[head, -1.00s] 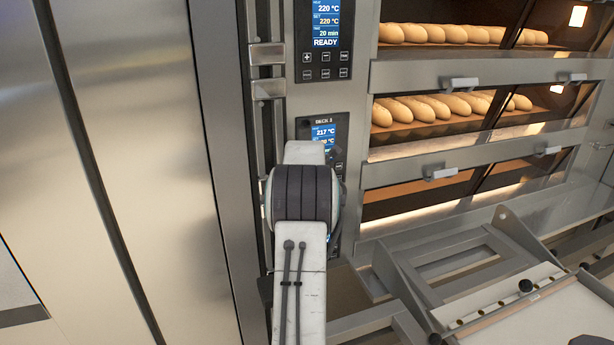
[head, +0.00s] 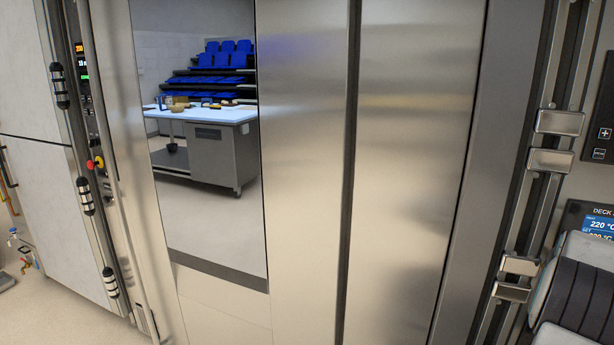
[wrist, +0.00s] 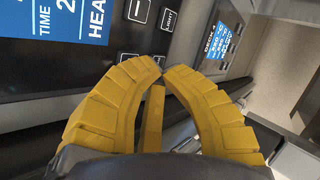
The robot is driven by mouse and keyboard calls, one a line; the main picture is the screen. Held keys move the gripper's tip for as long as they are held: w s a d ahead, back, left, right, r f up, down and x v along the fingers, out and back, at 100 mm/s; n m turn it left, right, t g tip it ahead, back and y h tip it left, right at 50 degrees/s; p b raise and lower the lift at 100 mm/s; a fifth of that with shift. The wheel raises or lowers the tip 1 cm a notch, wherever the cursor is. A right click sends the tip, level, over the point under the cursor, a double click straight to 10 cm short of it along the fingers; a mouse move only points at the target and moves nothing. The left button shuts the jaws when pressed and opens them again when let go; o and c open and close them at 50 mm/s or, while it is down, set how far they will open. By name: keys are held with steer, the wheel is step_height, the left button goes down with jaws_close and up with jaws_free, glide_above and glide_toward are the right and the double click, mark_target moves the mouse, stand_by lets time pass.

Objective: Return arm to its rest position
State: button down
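My gripper (wrist: 161,67) shows in the wrist view with curved yellow segmented fingers. Their tips come together almost touching, with nothing held between them. A straight yellow piece (wrist: 153,118) shows behind the two curved fingers. The fingers are in front of a dark oven control panel (wrist: 105,65) with a blue display and buttons; the distance to it is hard to tell. In the head view only part of my arm, with dark bands, shows at the lower right edge. The gripper is out of that view.
Tall brushed steel panels (head: 415,150) fill the head view, one with a reflective or glass pane showing a worktable (head: 225,150) and blue seats. Metal latches (head: 558,122) and a deck control panel (head: 598,222) stand at the right. A second display (wrist: 220,42) shows in the wrist view.

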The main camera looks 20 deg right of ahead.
steer(key=s+a+f+m+g+y, duration=0.25)
steer(key=s+a+f+m, duration=0.35)
steer(key=a+m, duration=0.4)
steer(key=s+a+f+m+g+y, duration=0.1)
steer(key=s+a+f+m+y, duration=0.3)
steer(key=a+f+m, duration=0.6)
steer(key=s+a+r+m+g+y+p, duration=0.15)
steer(key=a+r, duration=0.25)
steer(key=a, duration=0.4)
steer(key=s+a+r+p, duration=0.15)
steer(key=a+r, duration=0.25)
steer(key=a, duration=0.4)
steer(key=s+a+r+m+y+p, duration=0.15)
steer(key=a+r, duration=0.25)
steer(key=a, duration=0.4)
steer(key=a+r+n+t+h+p, duration=0.1)
steer(key=a+r+n+t+p, duration=0.2)
steer(key=a+r+n, duration=0.5)
steer(key=a+r+p, duration=0.1)
steer(key=a+r, duration=0.1)
steer(key=a, duration=0.2)
steer(key=shift+a+t, duration=0.3)
